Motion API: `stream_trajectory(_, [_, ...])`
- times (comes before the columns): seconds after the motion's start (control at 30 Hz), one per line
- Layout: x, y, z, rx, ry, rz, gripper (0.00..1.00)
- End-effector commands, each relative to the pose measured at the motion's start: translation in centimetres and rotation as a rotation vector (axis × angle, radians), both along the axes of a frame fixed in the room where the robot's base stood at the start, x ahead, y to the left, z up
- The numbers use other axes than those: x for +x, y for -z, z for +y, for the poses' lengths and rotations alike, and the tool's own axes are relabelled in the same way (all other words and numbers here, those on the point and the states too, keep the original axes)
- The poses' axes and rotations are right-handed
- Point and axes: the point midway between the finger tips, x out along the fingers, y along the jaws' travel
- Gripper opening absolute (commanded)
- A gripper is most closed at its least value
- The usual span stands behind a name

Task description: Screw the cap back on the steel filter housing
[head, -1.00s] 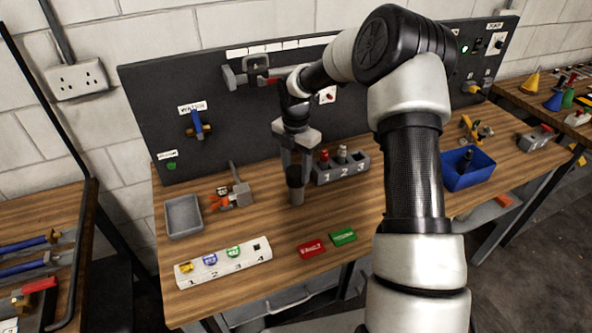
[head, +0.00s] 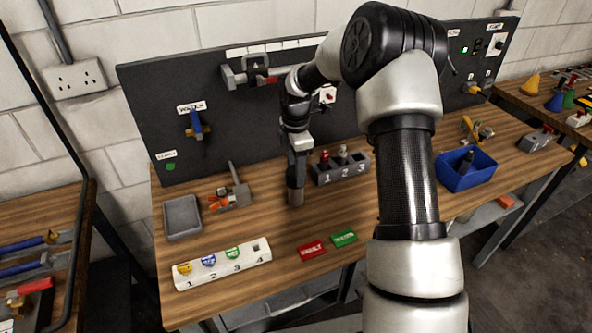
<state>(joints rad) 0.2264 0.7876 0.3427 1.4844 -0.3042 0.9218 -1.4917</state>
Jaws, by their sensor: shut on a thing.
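The steel filter housing (head: 296,197) stands upright on the wooden bench, left of the numbered block. My gripper (head: 297,172) points straight down over it and is shut on the dark cap (head: 296,181) at the housing's top. The fingers cover most of the cap. I cannot tell how far the cap is seated on the thread.
A grey block with numbered slots (head: 350,175) stands close to the right of my gripper. A grey tray (head: 182,216) and a small clamp-like tool (head: 235,193) are to the left. A white numbered strip (head: 222,265) and red (head: 311,251) and green (head: 344,238) labels lie in front.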

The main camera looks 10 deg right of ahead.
Motion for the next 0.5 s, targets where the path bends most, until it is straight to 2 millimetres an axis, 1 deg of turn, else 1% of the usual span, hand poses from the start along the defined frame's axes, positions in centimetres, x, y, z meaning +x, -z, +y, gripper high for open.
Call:
stream_trajectory(0.03, [-0.02,0.25,0.06,-0.001,0.074,0.000,0.15])
stream_trajectory(0.1, [-0.01,0.19,0.09,-0.001,0.165,0.000,0.15])
stream_trajectory(0.17, [-0.01,0.14,0.03,0.000,0.217,0.000,0.15])
stream_trajectory(0.5, [-0.02,0.13,0.01,0.000,0.264,0.001,0.15])
